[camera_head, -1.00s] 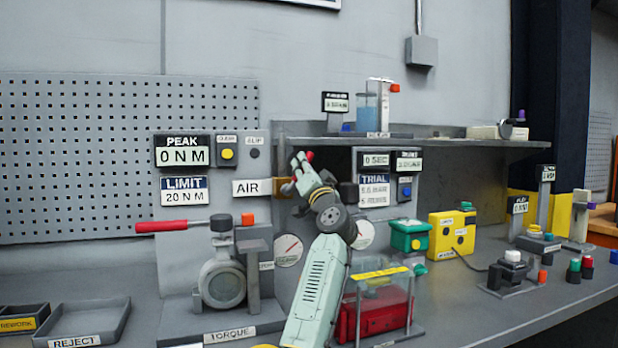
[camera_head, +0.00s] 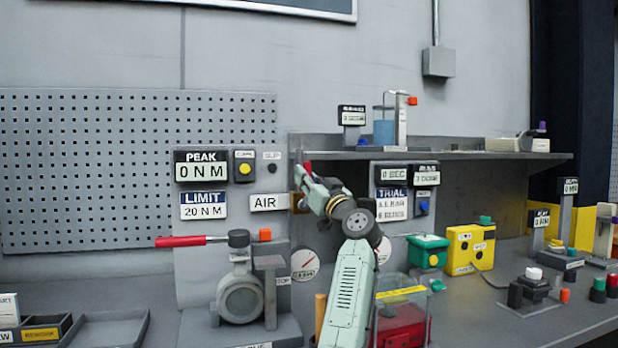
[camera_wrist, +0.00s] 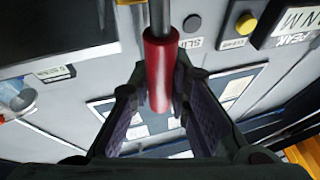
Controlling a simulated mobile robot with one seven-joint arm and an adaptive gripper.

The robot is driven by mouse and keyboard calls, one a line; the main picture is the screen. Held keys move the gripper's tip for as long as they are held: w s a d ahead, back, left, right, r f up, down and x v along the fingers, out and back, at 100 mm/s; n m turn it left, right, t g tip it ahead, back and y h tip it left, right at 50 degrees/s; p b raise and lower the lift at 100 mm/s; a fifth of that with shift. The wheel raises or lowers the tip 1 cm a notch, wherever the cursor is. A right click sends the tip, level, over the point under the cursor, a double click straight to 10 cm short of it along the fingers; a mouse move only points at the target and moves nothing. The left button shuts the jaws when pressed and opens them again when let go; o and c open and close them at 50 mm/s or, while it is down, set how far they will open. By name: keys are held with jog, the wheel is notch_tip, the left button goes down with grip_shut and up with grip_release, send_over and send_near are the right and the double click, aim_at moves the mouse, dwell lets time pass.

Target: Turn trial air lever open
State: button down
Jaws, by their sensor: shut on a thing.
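The air lever shows as a red grip (camera_wrist: 158,65) on a dark rod in the wrist view, running down between my two fingers. In the head view only a small red piece of the lever (camera_head: 308,168) shows beside my fingertips, just right of the AIR label (camera_head: 269,202). My gripper (camera_head: 303,182) is shut on this red grip. The fingers and my arm hide most of the lever and its mount in the head view.
A torque wrench with a red handle (camera_head: 181,241) sticks out left of the torque fixture (camera_head: 240,296). A shelf (camera_head: 470,155) runs above my gripper's right side. The TRIAL panel (camera_head: 392,192) and a clear box (camera_head: 402,322) stand close right of my arm.

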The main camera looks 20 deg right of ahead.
dwell(0.3)
jog(key=c, duration=1.5)
grip_release()
jog(key=shift+s, duration=0.1)
jog(key=v, duration=1.1)
jog(key=shift+s+d+f, duration=0.1)
jog(key=shift+s, duration=0.25)
